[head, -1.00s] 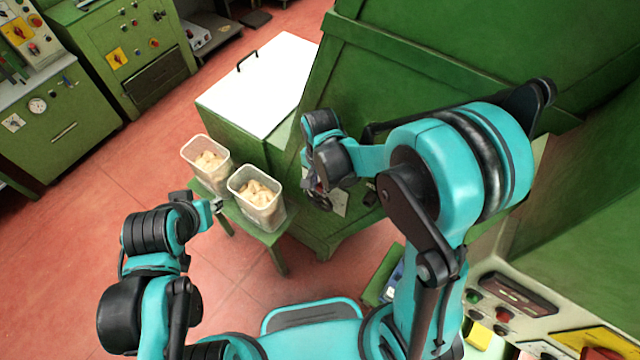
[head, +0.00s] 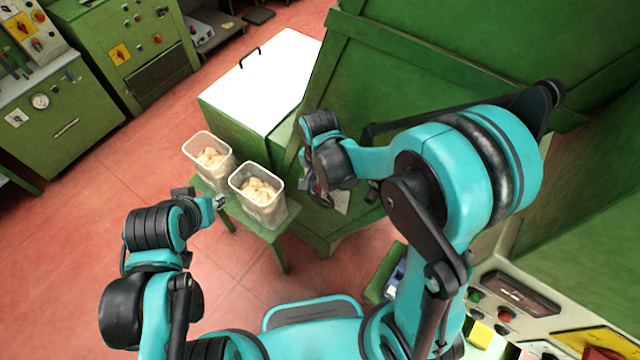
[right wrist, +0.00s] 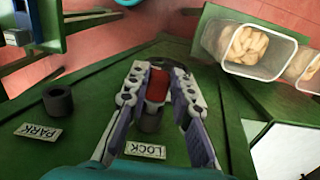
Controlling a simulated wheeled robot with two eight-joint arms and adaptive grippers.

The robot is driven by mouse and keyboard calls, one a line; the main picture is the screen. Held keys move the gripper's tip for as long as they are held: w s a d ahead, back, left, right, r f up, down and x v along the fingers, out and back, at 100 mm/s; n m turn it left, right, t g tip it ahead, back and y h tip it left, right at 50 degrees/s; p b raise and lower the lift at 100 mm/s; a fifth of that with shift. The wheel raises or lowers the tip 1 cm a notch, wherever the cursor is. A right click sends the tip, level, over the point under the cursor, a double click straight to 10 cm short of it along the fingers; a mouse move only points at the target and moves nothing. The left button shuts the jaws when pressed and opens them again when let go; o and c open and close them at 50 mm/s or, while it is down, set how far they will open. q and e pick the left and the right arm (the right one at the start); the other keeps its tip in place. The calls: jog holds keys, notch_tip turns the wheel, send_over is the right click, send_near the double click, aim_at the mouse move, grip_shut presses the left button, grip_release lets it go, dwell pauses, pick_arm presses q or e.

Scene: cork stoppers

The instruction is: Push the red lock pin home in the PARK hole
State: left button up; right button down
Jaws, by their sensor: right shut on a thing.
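The red lock pin (right wrist: 157,85) shows in the right wrist view between the fingers of my right gripper (right wrist: 160,80), which is shut on it. The pin lines up with the grey collar (right wrist: 150,120) above the LOCK label (right wrist: 146,150). I cannot tell how deep it sits there. The PARK collar (right wrist: 58,98), dark and with an open hole, stands apart to the left, above the PARK label (right wrist: 37,132). In the head view my right gripper (head: 319,194) is at the green machine's face, and the pin is hidden. My left gripper (head: 219,202) is beside the tubs, its jaws too small to judge.
Two clear tubs of corks, one nearer (head: 260,211) and one farther (head: 198,146), stand on a small green stool (head: 280,258). A white-topped green cabinet (head: 272,85) is behind. Red floor is open at the left.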

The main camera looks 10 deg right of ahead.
jog(key=shift+s+a, duration=1.7)
jog(key=s+a, duration=0.2)
jog(key=shift+s+a+b, duration=0.3)
jog(key=shift+s+a, duration=0.1)
